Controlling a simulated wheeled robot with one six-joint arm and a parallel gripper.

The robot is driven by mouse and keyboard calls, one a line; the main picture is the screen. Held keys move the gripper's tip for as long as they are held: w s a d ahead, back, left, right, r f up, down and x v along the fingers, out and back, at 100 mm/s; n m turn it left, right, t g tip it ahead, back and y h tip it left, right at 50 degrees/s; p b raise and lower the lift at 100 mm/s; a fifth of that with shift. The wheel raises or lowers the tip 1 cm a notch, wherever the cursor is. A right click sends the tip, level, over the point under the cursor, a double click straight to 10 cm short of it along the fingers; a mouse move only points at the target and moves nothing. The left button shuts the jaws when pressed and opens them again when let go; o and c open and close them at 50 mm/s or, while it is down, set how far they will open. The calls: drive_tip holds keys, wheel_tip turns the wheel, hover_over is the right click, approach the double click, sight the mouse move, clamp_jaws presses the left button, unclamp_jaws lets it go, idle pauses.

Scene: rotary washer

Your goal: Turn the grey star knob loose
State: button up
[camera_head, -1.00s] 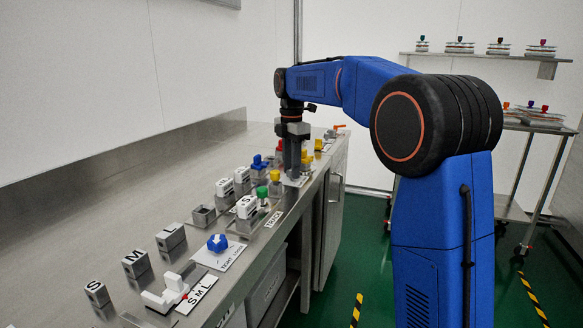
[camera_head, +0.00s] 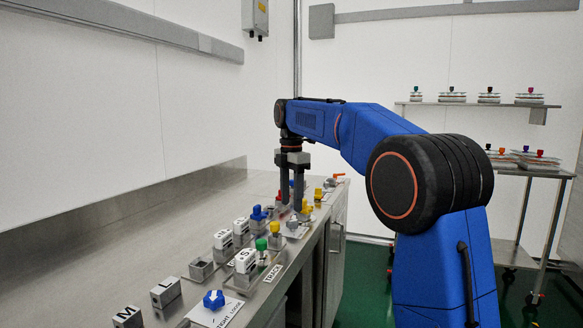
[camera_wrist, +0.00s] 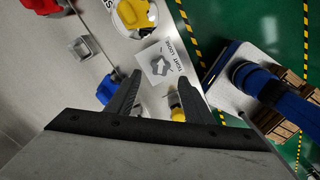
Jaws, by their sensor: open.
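The grey star knob (camera_wrist: 158,66) lies on a white plate marked TIGHT and LOOSE (camera_wrist: 177,69) in the wrist view. In the head view the small grey knob (camera_head: 292,226) shows on its plate near the bench's front edge. My gripper (camera_head: 291,203) points down above it, jaws open and empty. In the wrist view my gripper (camera_wrist: 159,76) has its two fingers on either side of the knob in the picture. The fingertips look apart from the knob and above it; the exact height is hard to judge.
A blue knob (camera_wrist: 108,87) sits close to one finger and a yellow-topped part (camera_wrist: 177,107) close to the other. A larger yellow piece (camera_wrist: 132,14) stands beyond the plate. A green knob (camera_head: 261,244) stands nearer on the bench. The bench's rear strip (camera_head: 170,215) is clear.

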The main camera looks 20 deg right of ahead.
sight(292, 221)
wheel_tip(292, 221, up, 11)
drive_tip(key=shift+r, duration=0.15)
drive_tip(key=shift+s, duration=0.15)
idle(0.4)
drive_tip(key=s+d+f+m+t, duration=0.1)
drive_tip(key=s+d+f+m, duration=0.2)
drive_tip(key=s, duration=0.4)
drive_tip(key=s+f+m+t, duration=0.1)
drive_tip(key=s+f+m, duration=0.25)
drive_tip(key=s, duration=0.35)
drive_tip(key=s+d+f+m, duration=0.2)
drive_tip(key=s+m, duration=0.2)
drive_tip(key=s, duration=0.3)
drive_tip(key=s+d+f+m+t, duration=0.2)
drive_tip(key=s+f+m, duration=0.9)
drive_tip(key=s+f, duration=1)
wheel_tip(292, 221, down, 3)
drive_tip(key=shift+s+t, duration=0.4)
